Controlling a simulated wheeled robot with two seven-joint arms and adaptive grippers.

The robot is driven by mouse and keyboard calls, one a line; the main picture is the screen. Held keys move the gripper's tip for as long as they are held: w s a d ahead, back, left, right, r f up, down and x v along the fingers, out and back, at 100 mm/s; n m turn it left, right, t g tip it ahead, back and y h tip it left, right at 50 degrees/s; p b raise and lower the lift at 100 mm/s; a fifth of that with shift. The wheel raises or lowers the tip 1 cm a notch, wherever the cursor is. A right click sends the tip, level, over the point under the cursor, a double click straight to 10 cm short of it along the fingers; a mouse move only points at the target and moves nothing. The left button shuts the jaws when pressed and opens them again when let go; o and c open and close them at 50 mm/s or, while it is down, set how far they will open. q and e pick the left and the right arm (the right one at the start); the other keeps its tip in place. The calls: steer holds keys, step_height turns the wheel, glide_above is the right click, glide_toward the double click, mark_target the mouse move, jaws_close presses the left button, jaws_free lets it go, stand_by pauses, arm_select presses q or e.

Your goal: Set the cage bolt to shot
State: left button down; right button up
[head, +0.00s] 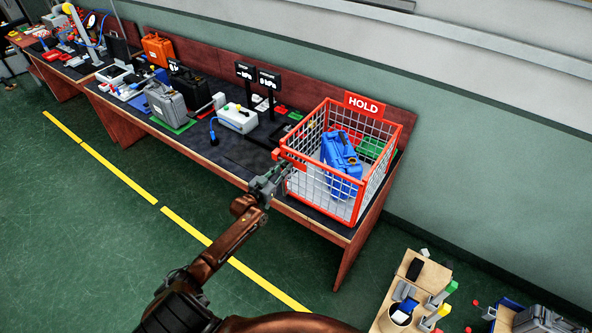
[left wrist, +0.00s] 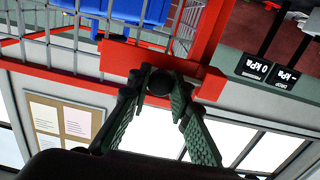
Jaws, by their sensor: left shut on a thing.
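The red-framed wire cage (head: 322,187) stands at the near right end of the long bench, with a red HOLD sign (head: 363,105) above it. The bolt is a red bar (head: 290,159) at the cage's front left corner; the left wrist view shows the bar (left wrist: 115,55) close up with a dark round knob (left wrist: 160,84). My left gripper (head: 281,174) is at this corner. In the left wrist view its two green-grey fingers (left wrist: 162,78) close around the knob. I cannot tell the bolt's exact position. My right gripper is not in view.
A blue case (head: 341,158) and a green item (head: 369,147) are inside the cage. A wooden cart (head: 412,280) is at lower right. The green floor before the bench is clear.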

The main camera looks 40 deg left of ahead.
arm_select(q)
steer(key=shift+a, duration=0.25)
steer(key=c, duration=1.8)
jaws_free()
steer(key=shift+s+d, duration=0.1)
steer(key=shift+s, duration=0.05)
steer(key=s, duration=1.1)
steer(key=shift+s, duration=0.4)
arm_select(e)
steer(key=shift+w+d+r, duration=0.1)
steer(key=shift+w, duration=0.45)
